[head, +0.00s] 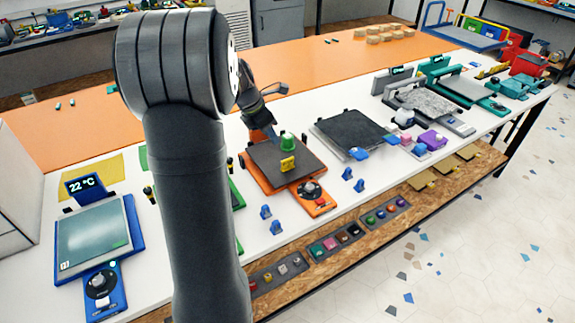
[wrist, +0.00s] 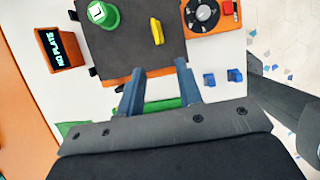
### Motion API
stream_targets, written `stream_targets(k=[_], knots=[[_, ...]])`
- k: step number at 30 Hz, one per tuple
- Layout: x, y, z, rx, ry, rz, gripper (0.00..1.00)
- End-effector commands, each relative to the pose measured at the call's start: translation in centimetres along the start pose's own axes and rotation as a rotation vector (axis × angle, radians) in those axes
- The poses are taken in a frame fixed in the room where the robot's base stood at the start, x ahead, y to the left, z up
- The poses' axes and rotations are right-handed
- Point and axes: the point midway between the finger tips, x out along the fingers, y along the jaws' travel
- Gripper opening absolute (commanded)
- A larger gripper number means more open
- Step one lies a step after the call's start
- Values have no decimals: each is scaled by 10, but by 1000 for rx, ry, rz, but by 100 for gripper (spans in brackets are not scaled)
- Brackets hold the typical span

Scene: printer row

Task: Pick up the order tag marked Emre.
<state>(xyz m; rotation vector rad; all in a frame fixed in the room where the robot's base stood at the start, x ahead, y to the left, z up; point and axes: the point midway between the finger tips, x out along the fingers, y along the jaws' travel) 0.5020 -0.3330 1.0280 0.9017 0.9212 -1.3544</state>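I cannot read the name Emre on anything in either view. A small yellow piece (head: 288,164) stands on the dark bed (head: 262,157) of the orange printer, and faint marks on it are too small to read. It also shows in the wrist view (wrist: 157,32), beyond my fingers. A green round piece (head: 288,142) stands close by on the same bed. It shows at the upper left of the wrist view (wrist: 104,14) with a white L-shaped mark. My gripper (wrist: 160,67) is open, with nothing between its fingers, near the bed's edge. My arm hides part of the table.
A dark screen (wrist: 62,46) stands beside the bed. The orange printer's control knob (head: 309,191) is at its front. Small blue pieces (head: 347,173) stand on the white table. A blue printer (head: 95,240) is at left; a dark-bedded one (head: 350,130) is at right.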

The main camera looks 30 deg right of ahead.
Motion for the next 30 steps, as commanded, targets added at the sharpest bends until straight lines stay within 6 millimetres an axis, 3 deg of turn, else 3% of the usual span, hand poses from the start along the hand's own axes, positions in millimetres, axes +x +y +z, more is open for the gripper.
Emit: stream_targets(k=[6, 12, 20, 30], knots=[[51, -1, 0, 4, 4, -4, 33], [89, 0, 0, 4, 3, -4, 33], [107, 1, 0, 5, 3, -2, 33], [149, 7, 3, 6, 2, -2, 33]])
